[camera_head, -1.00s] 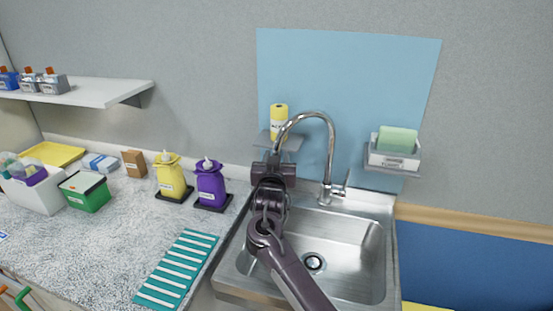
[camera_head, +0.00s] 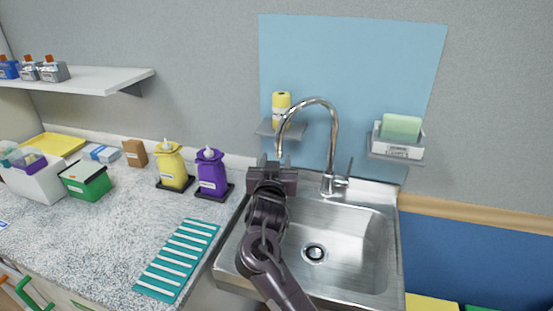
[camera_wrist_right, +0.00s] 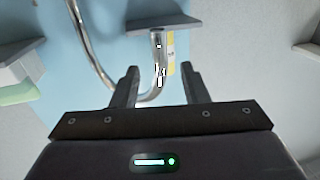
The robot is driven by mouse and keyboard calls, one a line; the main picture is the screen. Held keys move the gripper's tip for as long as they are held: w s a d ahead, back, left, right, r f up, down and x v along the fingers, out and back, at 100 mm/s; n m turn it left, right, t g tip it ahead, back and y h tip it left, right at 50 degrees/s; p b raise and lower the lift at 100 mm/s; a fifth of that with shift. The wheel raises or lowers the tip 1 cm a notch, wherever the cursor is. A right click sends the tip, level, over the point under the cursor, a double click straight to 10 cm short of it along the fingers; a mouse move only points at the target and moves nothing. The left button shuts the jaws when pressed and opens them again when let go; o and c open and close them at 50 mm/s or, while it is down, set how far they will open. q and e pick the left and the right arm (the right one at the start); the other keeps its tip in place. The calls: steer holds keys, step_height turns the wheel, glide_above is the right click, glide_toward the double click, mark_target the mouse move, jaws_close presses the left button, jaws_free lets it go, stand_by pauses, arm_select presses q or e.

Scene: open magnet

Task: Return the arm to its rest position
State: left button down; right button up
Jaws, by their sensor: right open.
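My right arm comes up from the bottom over the left part of the sink (camera_head: 345,245). Its gripper (camera_head: 278,162) is open and sits near the spout end of the chrome faucet (camera_head: 333,135). In the right wrist view the open fingers (camera_wrist_right: 160,84) stand apart, with the faucet spout (camera_wrist_right: 158,50) showing between them. I cannot tell whether they touch it. The faucet lever (camera_head: 350,168) points up. My left gripper is not in view.
A small shelf (camera_head: 296,130) with a yellow bottle (camera_head: 281,103) is behind the spout. A holder (camera_head: 396,150) with a green sponge (camera_head: 400,127) is at right. Purple (camera_head: 211,173) and yellow (camera_head: 171,167) dispensers and a teal ribbed mat (camera_head: 178,260) are on the left counter.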

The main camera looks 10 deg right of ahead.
steer(key=s+d+f+n+g+y, duration=0.1)
steer(key=s+f+n+g+y, duration=0.35)
steer(key=s+f, duration=0.95)
steer(key=s+d+f+g+y, duration=0.1)
steer(key=s+f+g, duration=0.15)
steer(key=s, duration=0.45)
steer(key=s+d+f+n+g, duration=0.15)
steer(key=s+g, duration=0.25)
steer(key=s, duration=0.4)
steer(key=s+d+f+g+y, duration=0.1)
steer(key=s+f+g, duration=0.2)
steer(key=s, duration=0.4)
step_height(320, 180, down, 28)
steer(key=s, duration=0.1)
steer(key=s+d+f+g, duration=0.1)
steer(key=s+f, duration=0.9)
steer(key=s+d+f+g, duration=0.1)
steer(key=s+d+f, duration=0.1)
steer(key=s+f, duration=0.7)
steer(key=shift+s+d+f+h, duration=0.25)
steer(key=shift+s+f+h, duration=0.15)
steer(key=shift+s, duration=0.2)
